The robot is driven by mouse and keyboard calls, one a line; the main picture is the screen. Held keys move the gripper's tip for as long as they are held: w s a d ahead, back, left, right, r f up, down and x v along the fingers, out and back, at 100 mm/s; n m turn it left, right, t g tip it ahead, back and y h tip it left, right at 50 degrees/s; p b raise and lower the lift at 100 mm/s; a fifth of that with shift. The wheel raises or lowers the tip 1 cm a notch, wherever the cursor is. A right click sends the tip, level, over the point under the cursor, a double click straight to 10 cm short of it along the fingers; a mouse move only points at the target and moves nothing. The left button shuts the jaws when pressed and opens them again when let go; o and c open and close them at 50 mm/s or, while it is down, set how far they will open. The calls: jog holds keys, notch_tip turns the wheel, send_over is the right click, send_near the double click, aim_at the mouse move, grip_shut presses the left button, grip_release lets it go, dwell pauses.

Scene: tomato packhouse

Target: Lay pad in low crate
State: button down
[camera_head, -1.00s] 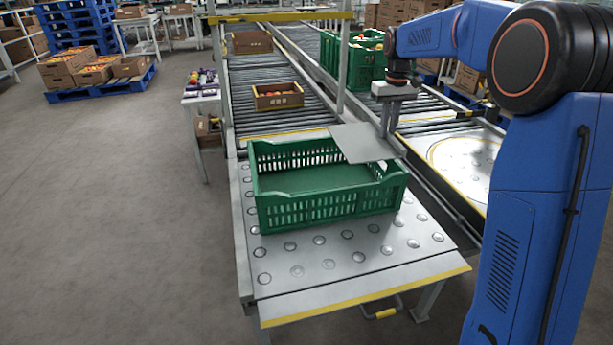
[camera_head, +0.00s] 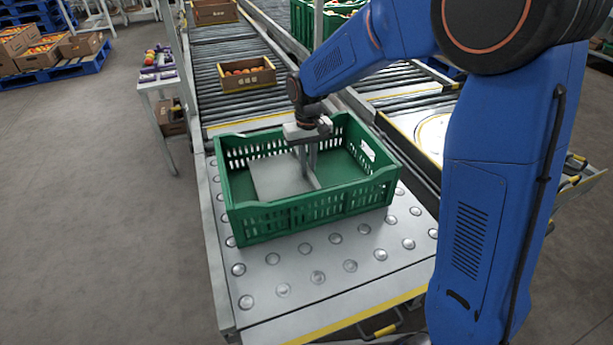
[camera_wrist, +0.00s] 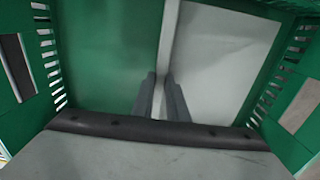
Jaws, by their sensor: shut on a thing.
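The low green crate (camera_head: 290,213) stands on the metal ball table in the head view, its slotted walls around an open top. The grey pad (camera_head: 278,177) is inside the crate's walls, over the left part of its floor. My gripper (camera_head: 308,180) reaches down into the crate and is shut on the pad's right edge. In the wrist view, the fingers (camera_wrist: 160,100) close on the edge of the pad (camera_wrist: 222,60), with bare green crate floor (camera_wrist: 105,50) on the other side. I cannot tell whether the pad touches the floor.
The ball table (camera_head: 330,262) has free room in front of the crate. A brown box of tomatoes (camera_head: 247,75) sits on the rollers behind. A taller green crate (camera_head: 318,22) stands farther back. A small side table (camera_head: 160,80) is at left.

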jog(key=shift+f, duration=2.3)
jog(key=shift+f, duration=0.1)
jog(key=c, duration=1.7)
grip_release()
jog(key=shift+c, duration=0.2)
